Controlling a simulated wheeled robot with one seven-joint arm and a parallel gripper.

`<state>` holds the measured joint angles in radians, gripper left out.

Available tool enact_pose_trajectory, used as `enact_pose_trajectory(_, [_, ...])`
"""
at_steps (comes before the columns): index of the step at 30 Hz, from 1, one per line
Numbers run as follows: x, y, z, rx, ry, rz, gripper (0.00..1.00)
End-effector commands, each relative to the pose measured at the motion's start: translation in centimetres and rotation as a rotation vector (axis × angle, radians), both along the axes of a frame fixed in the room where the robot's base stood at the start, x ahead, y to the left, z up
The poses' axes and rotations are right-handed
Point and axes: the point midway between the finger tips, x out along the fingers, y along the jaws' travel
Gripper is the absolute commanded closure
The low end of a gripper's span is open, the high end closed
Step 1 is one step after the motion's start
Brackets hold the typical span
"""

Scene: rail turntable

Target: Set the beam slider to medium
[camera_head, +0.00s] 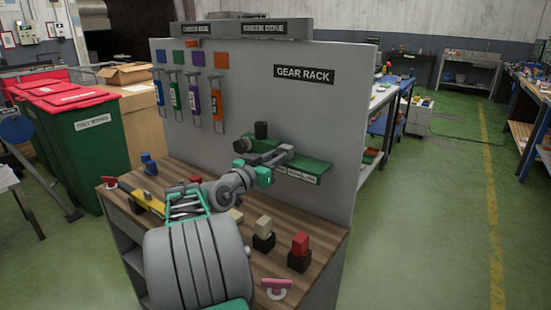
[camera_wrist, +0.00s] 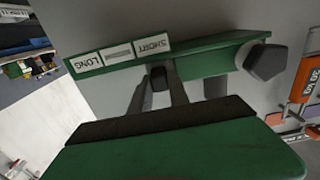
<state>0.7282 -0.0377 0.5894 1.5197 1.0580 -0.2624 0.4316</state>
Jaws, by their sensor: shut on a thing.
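The beam slider's green panel (camera_head: 307,168) sticks out from the grey board, low on its right part. In the wrist view the panel (camera_wrist: 212,57) shows upside down, with labels LONG, a middle one too blurred to read, and SHORT. My gripper (camera_head: 280,155) is at the panel. In the wrist view my gripper (camera_wrist: 158,72) has its two grey fingers on either side of a dark slider knob (camera_wrist: 159,78) and is shut on it. The knob stands beside the SHORT label. In the head view my gripper hides the knob.
A dark knob (camera_head: 261,130) sits at the panel's left end. Coloured tools (camera_head: 215,100) hang on the board's upper left. On the wooden bench (camera_head: 225,262) stand blocks on dark bases (camera_head: 299,257), and a pink-handled piece (camera_head: 275,286) lies in front. Room right of the panel is free.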

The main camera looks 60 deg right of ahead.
Motion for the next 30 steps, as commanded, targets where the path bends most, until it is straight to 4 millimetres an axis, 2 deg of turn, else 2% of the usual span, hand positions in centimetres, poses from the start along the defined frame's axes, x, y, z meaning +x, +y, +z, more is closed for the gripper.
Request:
enact_pose_trajectory(14, [0.0, 0.0, 0.0, 0.000, 0.000, 0.000, 1.00])
enact_pose_trajectory(17, [-0.9, 0.1, -0.1, 0.000, -0.001, -0.002, 1.00])
enact_pose_trajectory(24, [-4.7, 0.7, -0.1, -0.002, -0.002, -0.002, 1.00])
enact_pose_trajectory(30, [-5.0, 0.8, 0.0, 0.000, 0.001, 0.001, 1.00])
